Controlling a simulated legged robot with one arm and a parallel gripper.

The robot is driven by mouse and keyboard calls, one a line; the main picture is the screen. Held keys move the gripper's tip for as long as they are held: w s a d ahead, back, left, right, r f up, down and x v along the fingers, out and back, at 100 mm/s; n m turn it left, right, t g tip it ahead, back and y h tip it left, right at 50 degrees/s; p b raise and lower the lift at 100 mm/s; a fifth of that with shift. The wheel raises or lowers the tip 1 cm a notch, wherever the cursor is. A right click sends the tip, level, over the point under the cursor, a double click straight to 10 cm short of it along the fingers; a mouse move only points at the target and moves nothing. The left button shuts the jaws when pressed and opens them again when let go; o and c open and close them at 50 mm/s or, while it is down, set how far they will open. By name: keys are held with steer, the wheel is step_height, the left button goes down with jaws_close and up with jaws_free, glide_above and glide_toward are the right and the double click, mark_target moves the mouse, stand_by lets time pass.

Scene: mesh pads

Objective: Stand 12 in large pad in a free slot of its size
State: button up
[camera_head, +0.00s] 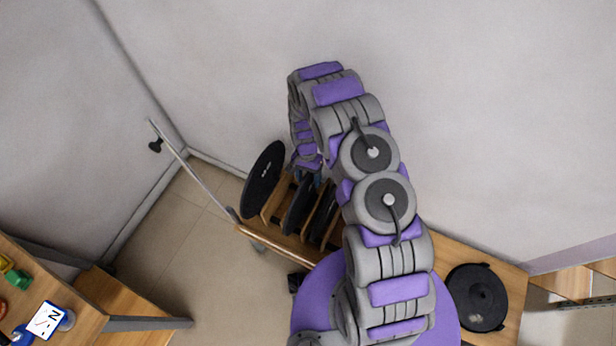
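A wooden rack (283,241) with upright dividers holds several dark round pads. The large black pad (263,180) at its left end stands tilted and has small pale marks that I cannot read. Smaller-looking dark pads (297,207) stand to its right, partly behind my arm. Another round black pad (477,297) lies flat on the wooden surface at the right. I cannot tell which one is the 12 in pad. My arm arches over the rack, and my gripper (316,180) is down among the pads, mostly hidden by the arm. Its fingers and any grasp are not clear.
A metal pole (190,170) with a black knob slants beside the rack's left end. A wooden table (60,300) with small coloured items and a white card is at lower left. Walls close off the back and left. Tiled floor (185,240) is clear between table and rack.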

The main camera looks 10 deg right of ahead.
steer(key=p+v, duration=0.2)
steer(key=v, duration=1.5)
steer(key=shift+r, duration=0.15)
stand_by(0.3)
